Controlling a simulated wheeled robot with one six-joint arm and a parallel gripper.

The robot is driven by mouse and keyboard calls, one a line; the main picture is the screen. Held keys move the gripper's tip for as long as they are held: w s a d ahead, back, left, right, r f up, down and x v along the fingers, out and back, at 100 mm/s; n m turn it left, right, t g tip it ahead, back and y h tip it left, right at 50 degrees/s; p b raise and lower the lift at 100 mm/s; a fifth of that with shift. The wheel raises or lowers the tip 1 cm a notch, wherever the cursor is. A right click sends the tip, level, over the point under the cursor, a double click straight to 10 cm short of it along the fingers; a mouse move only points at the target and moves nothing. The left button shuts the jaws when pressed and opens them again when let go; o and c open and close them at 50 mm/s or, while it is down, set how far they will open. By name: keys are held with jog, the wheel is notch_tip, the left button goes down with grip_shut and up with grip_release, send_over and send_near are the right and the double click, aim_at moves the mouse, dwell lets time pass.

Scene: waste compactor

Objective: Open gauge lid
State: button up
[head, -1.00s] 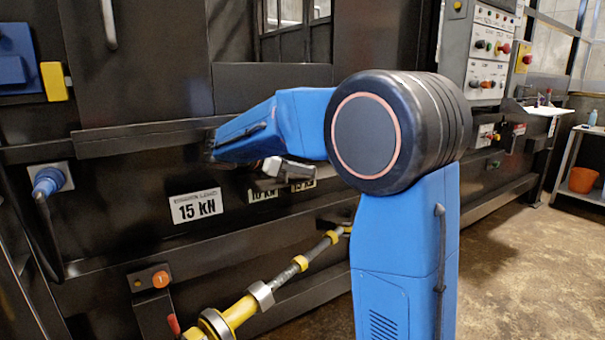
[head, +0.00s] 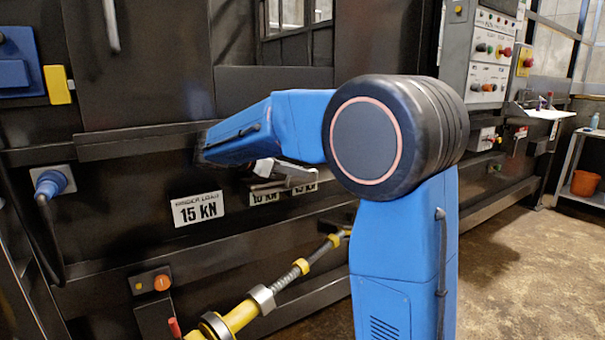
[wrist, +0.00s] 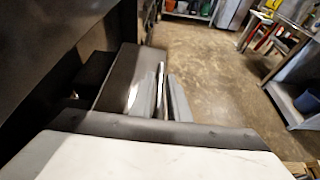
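My gripper (head: 285,182) is partly hidden behind my blue arm in the head view, close to the dark machine front. In the wrist view its grey fingers (wrist: 162,98) lie beside a dark box-like ledge (wrist: 120,75) of the machine. A thin upright strip with a pale edge shows between the fingers. I cannot tell whether it is a separate thing, nor whether the fingers grip it. I cannot make out a gauge or its lid for sure in either view.
A "15 kN" label (head: 197,208) is on the machine front (head: 110,220). A yellow cylinder (head: 238,316) with a rod slants below my gripper. A control panel (head: 490,50) stands at the right. An orange bucket (head: 582,183) is on a shelf. The floor (head: 520,260) at right is clear.

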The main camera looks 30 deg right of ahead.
jog(key=shift+v, duration=2.4)
